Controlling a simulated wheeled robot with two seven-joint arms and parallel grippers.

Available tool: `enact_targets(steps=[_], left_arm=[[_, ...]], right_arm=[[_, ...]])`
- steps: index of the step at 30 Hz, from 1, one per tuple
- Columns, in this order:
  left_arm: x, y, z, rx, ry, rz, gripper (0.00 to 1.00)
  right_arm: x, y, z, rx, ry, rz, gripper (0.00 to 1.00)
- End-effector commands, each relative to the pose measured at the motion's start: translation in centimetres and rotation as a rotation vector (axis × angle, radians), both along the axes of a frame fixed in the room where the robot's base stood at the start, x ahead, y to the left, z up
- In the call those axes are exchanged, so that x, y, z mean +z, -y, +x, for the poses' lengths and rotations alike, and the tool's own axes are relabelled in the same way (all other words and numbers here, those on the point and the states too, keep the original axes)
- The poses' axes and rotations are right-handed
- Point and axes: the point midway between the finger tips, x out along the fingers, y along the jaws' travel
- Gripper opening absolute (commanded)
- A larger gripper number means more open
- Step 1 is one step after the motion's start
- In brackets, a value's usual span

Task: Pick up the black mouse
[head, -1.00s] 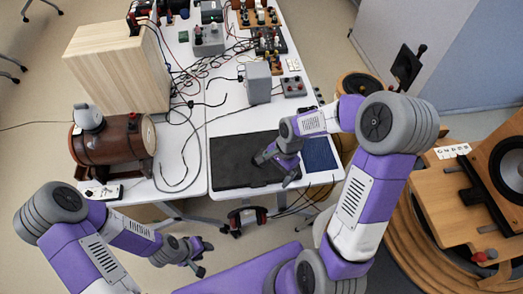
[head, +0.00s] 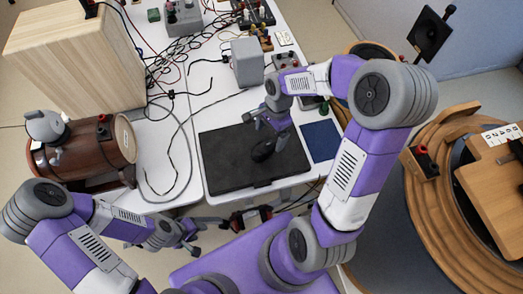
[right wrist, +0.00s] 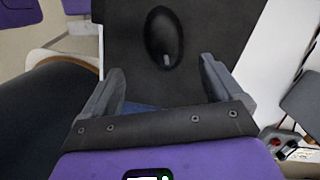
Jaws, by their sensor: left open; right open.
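The black mouse (head: 263,151) is a dark oval lying on a flat black pad (head: 222,165) at the table's front. It also shows in the right wrist view (right wrist: 168,38), just beyond and between the fingertips. My right gripper (head: 268,122) is above the pad, on the far side of the mouse in the head view. Its fingers (right wrist: 162,74) are spread with nothing between them, and I see no contact with the mouse. My left gripper (head: 188,243) is empty, low in front of the table edge.
A dark blue square (head: 321,142) lies right of the pad. A grey box (head: 247,62) stands behind it. Cables (head: 180,130) run over the table's left half. A brown barrel-like device (head: 85,150) and a wooden cabinet (head: 75,60) stand at left. A round wooden structure (head: 420,215) is at right.

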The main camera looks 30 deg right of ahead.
Motion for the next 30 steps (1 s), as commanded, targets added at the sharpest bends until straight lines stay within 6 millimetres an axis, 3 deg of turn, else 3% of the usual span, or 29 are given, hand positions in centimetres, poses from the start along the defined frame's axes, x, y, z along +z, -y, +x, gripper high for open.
enact_targets(steps=[11,18,26,30], left_arm=[[-1.4,0.0,0.0,0.0,0.001,0.0,0.43],[-2.9,0.0,0.0,0.0,0.001,0.0,0.43],[-2.9,0.0,0.0,0.0,0.001,0.0,0.43],[-2.9,0.0,0.0,0.0,0.001,0.0,0.43]], right_arm=[[-3.6,-0.8,0.1,0.001,-0.002,0.001,0.93],[-7.1,-1.8,0.5,0.001,-0.003,0.002,0.93],[-7.5,-1.8,0.5,0.0,0.0,0.0,0.93],[-7.4,-1.8,0.5,0.001,0.0,0.0,0.75]])
